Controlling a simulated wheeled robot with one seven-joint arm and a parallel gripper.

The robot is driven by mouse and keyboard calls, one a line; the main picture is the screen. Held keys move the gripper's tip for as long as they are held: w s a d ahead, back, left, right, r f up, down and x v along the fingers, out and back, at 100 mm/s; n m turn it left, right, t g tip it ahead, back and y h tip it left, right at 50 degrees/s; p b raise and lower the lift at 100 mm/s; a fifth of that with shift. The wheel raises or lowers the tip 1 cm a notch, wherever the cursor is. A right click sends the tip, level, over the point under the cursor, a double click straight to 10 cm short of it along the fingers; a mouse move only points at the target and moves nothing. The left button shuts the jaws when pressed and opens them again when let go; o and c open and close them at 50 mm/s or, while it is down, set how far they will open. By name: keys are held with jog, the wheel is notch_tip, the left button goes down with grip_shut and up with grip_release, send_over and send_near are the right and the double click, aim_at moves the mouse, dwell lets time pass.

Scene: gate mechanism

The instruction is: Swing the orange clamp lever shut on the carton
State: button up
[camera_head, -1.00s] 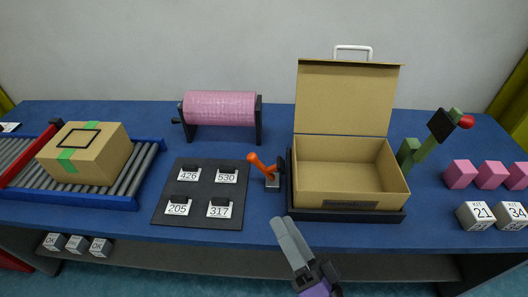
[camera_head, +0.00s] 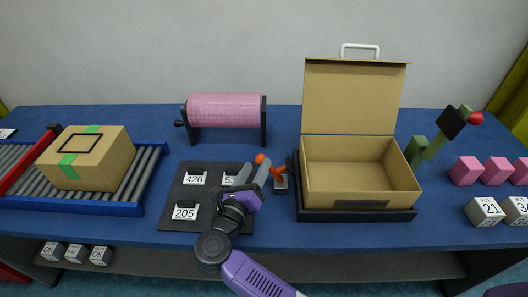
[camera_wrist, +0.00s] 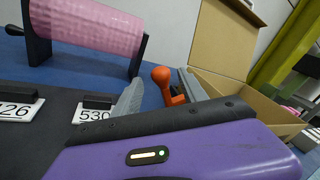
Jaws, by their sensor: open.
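The orange clamp lever (camera_head: 264,164) stands just left of the open carton (camera_head: 347,172), on a small grey base. Its round knob points up and left, away from the carton. In the wrist view the lever (camera_wrist: 161,77) shows just beyond my fingers. The carton's lid stands raised; it sits in a dark tray (camera_head: 357,215). My gripper (camera_head: 252,174) is open, with its fingers close to the left side of the lever. In the wrist view the lever appears between the fingertips (camera_wrist: 162,93); I cannot tell whether they touch it.
A black board (camera_head: 178,226) with numbered tags lies under my gripper. A pink roll (camera_head: 227,110) on a stand is behind it. A taped box (camera_head: 88,160) sits on a roller conveyor (camera_head: 139,185) at left. Pink cubes (camera_head: 466,170) and white numbered cubes (camera_head: 484,211) are at right.

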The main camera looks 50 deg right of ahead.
jog(key=p+x, duration=0.1)
jog(key=x, duration=0.6)
jog(key=shift+s, duration=0.1)
grip_shut()
dwell(1.3)
